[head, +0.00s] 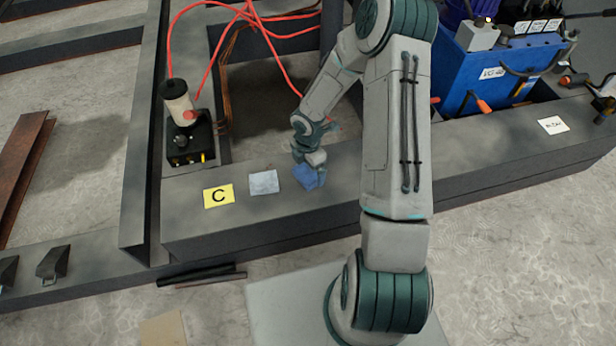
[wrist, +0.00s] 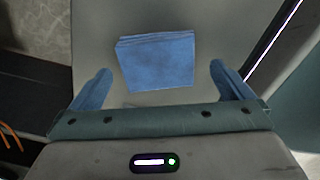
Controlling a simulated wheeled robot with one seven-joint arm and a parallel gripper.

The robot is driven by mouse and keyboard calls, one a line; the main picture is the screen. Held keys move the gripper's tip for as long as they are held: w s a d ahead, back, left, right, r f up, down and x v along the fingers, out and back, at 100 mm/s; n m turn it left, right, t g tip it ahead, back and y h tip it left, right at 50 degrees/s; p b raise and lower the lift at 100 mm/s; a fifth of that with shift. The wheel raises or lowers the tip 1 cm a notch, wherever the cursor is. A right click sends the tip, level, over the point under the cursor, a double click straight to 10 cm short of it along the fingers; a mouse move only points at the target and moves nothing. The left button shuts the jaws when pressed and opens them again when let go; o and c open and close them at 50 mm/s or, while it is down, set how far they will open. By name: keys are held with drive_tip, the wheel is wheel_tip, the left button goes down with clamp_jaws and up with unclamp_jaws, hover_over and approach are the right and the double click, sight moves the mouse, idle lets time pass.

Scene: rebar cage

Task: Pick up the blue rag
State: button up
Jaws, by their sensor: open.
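The blue rag (head: 308,177) lies folded on the dark grey beam top, to the right of a pale grey-blue square. In the wrist view the rag (wrist: 157,62) lies flat beyond the fingertips and between their lines. My gripper (head: 310,168) is right by the rag in the head view, and its fingers partly overlap the rag's surroundings there. In the wrist view my gripper (wrist: 157,85) is open, with one blue finger on each side and nothing held between them. I cannot tell exactly how high the fingers are above the beam.
A pale square (head: 264,182) and a yellow card marked C (head: 219,196) lie left of the rag. A white bottle on a black device (head: 180,105) stands further left. A blue box (head: 500,75) and a white label (head: 552,125) are at right. Red cables hang behind.

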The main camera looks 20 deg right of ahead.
sight(308, 172)
wheel_tip(308, 172, down, 3)
drive_tip(key=shift+w+b, duration=0.1)
drive_tip(key=shift+b, duration=0.4)
drive_tip(key=shift+r, duration=0.1)
drive_tip(key=c, duration=1.1)
drive_tip(key=shift+o, duration=0.2)
drive_tip(key=shift+r, duration=0.1)
drive_tip(key=shift+r+p, duration=0.45)
drive_tip(key=shift+r, duration=0.1)
drive_tip(key=r, duration=0.1)
drive_tip(key=r+p, duration=0.2)
drive_tip(key=shift+d+r, duration=0.25)
drive_tip(key=shift+r, duration=0.1)
drive_tip(key=s+d+r+p, duration=0.1)
drive_tip(key=d+r+p, duration=0.4)
drive_tip(key=d, duration=0.6)
drive_tip(key=shift+s+r, duration=0.4)
drive_tip(key=shift+r, duration=0.1)
